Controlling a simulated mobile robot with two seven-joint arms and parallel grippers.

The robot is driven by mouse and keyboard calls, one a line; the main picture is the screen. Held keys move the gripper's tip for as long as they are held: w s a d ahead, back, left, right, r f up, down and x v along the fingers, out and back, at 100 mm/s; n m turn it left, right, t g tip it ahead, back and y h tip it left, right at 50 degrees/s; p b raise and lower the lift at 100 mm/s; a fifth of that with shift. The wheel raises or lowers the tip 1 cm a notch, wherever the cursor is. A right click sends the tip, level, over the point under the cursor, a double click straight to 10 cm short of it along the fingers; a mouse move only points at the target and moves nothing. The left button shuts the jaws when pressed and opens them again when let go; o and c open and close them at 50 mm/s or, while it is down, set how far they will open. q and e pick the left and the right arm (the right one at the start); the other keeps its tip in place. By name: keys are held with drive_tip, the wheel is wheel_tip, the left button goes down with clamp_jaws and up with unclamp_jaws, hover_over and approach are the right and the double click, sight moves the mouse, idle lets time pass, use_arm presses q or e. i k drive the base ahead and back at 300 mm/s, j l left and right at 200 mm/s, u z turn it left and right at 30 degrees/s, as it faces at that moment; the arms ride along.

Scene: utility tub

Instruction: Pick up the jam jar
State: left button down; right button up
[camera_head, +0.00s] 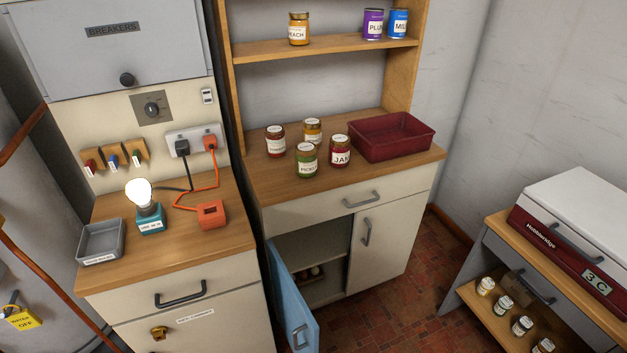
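The jam jar (339,158) is a small red jar with a pale lid and a white label reading JAM. It stands upright on the wooden counter (262,184) in the middle of the view. A green pickle jar (306,161) is close to its left and slightly nearer. A yellow-orange jar (313,131) stands behind to its left, and a dark red jar (275,142) is farther left. Neither of my grippers is in view.
A dark red tray (391,138) sits just right of the jam jar. A shelf (340,45) above holds a peach jar (299,29) and two cans. Below the counter, a blue cabinet door (291,301) hangs open. Red tiled floor (385,295) is clear ahead.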

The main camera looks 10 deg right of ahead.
sight(339, 150)
drive_tip(key=i+l+u, duration=0.2)
drive_tip(key=l, duration=0.45)
drive_tip(key=i+l+u, duration=0.15)
drive_tip(key=l, duration=0.3)
drive_tip(key=l+u, duration=0.15)
drive_tip(key=l, duration=0.25)
drive_tip(key=i+l+u, duration=0.25)
drive_tip(key=i+l, duration=0.15)
drive_tip(key=l, duration=0.2)
drive_tip(key=i+l+u, duration=0.1)
drive_tip(key=l, duration=0.25)
drive_tip(key=i+l+u, duration=0.15)
drive_tip(key=i+l, duration=0.1)
drive_tip(key=l, duration=0.1)
